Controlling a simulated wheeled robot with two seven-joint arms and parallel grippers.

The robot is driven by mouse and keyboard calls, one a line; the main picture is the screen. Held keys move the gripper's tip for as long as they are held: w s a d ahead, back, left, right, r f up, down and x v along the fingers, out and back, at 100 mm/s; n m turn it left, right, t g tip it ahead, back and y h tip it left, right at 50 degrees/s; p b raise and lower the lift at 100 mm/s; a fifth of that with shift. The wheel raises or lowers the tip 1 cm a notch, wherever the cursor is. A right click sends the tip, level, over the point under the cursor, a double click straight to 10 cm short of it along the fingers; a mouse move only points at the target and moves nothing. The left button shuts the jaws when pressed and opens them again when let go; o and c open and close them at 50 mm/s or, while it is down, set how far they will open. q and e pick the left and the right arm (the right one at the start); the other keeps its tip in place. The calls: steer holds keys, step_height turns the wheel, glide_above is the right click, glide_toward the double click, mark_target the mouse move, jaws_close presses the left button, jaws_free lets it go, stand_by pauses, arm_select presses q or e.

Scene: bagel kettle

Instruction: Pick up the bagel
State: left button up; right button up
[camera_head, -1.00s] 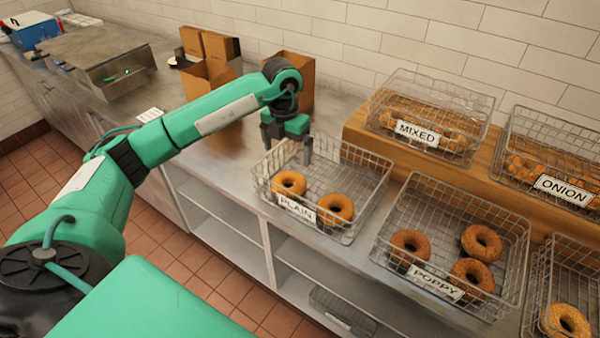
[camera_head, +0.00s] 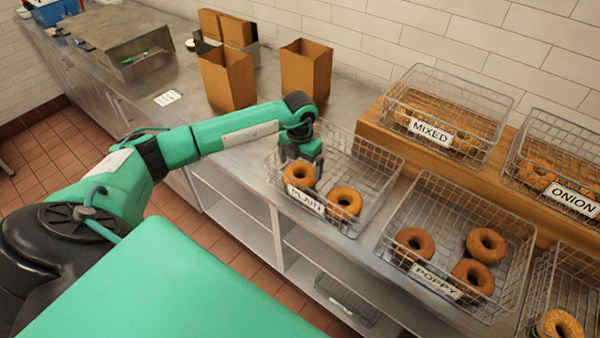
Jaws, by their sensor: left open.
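Two plain bagels lie in the wire basket labelled PLAIN (camera_head: 372,178) on the steel counter. The left bagel (camera_head: 300,175) sits near the basket's front left corner. The right bagel (camera_head: 345,202) lies just right of it. My left gripper (camera_head: 303,160) points down over the left bagel, its fingers open and at or just above the bagel's far side. Whether the fingers touch the bagel I cannot tell, and the gripper hides part of it. My right gripper is not in view.
The POPPY basket (camera_head: 440,215) with several bagels stands right of the PLAIN one. MIXED (camera_head: 448,115) and ONION (camera_head: 555,160) baskets stand on a raised wooden shelf (camera_head: 480,205) behind. Open paper bags (camera_head: 228,78) stand at the back left. The counter behind the left arm is partly clear.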

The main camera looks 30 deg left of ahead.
mark_target(300, 171)
arm_select(q)
step_height(300, 171, down, 2)
steer(key=shift+p, duration=0.4)
steer(key=shift+f, duration=0.5)
steer(key=c, duration=0.7)
steer(key=shift+o, duration=0.2)
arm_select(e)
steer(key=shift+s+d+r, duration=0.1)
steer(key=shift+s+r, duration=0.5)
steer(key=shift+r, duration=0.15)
arm_select(q)
steer(key=shift+r+b, duration=0.4)
steer(key=shift+r, duration=0.45)
step_height(300, 171, up, 18)
steer(key=b, duration=0.5)
steer(key=shift+r, duration=0.25)
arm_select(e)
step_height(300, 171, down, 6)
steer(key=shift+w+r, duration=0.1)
